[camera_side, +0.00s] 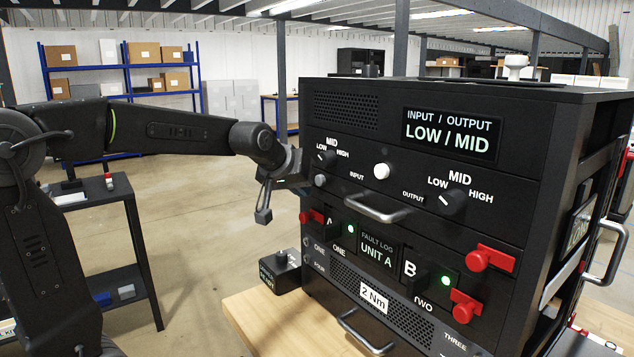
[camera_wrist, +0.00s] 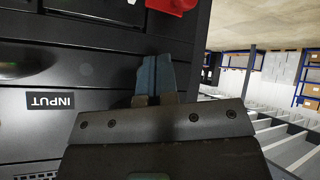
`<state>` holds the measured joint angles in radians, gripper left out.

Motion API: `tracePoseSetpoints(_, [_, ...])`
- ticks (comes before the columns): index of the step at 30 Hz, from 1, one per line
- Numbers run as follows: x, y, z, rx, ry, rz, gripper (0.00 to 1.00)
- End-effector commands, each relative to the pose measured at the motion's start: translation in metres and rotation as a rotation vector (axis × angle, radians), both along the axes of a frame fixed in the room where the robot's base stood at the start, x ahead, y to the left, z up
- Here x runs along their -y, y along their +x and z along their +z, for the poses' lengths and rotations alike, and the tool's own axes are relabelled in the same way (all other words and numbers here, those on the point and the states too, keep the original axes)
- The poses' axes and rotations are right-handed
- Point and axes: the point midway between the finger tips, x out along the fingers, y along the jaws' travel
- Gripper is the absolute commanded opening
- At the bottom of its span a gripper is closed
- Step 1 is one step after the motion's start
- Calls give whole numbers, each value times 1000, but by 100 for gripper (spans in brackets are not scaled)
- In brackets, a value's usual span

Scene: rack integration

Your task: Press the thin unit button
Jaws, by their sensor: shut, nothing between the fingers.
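The black equipment rack (camera_side: 335,290) fills the right of the side view, with stacked units. Its upper front has a round white button (camera_side: 381,171), right of the INPUT label (camera_side: 357,176). A small round grey control (camera_side: 320,180) sits left of that label. No control is marked as the thin unit button, so I cannot tell which one it is. My gripper (camera_side: 298,180) is at the rack's front left edge, beside the grey control. In the wrist view, my gripper (camera_wrist: 155,78) is shut and empty against the dark panel; contact cannot be told. The INPUT label (camera_wrist: 50,100) appears upside down there.
Red latches (camera_side: 490,258) and metal handles (camera_side: 375,210) stick out from the rack front. A red part (camera_wrist: 172,5) also shows in the wrist view. A small black box (camera_side: 281,270) stands on the wooden bench (camera_side: 240,309). Open floor lies left of the rack.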

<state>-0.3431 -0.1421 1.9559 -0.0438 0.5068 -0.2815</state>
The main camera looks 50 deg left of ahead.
Motion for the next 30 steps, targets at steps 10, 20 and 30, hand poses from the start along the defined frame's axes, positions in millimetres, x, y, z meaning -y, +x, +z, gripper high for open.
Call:
tracePoseSetpoints(10, [0, -35, 1, 2, 0, 3, 0])
tracePoseSetpoints(20, [0, -49, 0, 1, 1, 0, 0])
tracePoseSetpoints(30, [0, -49, 0, 0, 1, -1, 0])
